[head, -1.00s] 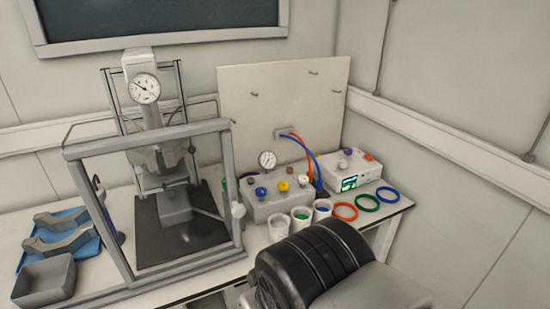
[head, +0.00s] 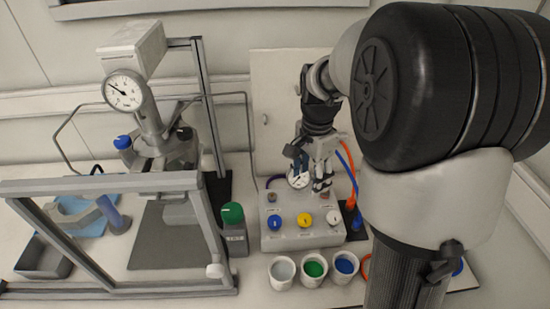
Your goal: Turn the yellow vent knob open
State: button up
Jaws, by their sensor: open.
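The yellow vent knob (head: 305,219) sits on top of a light grey valve box (head: 290,241), between a blue knob (head: 275,221) and a white knob (head: 333,216). All three stand in a row along the box's front. My gripper (head: 308,186) hangs above the back part of the box, behind and above the yellow knob. It is open with nothing between its fingers and appears apart from the knob. The gripper partly covers the gauge (head: 298,179) at the back of the box.
Three cups, white (head: 282,272), green-filled (head: 314,268) and blue-filled (head: 345,265), stand just in front of the box. The reactor frame (head: 208,225) stands further left. Orange and blue hoses (head: 347,160) rise at the right.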

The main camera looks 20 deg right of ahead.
aim_at(305, 218)
jog(key=f+b, duration=0.3)
jog(key=f, duration=0.6)
jog(key=f+b, duration=0.3)
jog(key=f, duration=0.5)
jog(key=shift+w+d+f, duration=0.15)
jog(key=shift+d+f, duration=0.05)
jog(key=shift+f, duration=0.15)
jog(key=c, duration=1.1)
jog(key=shift+o, duration=0.2)
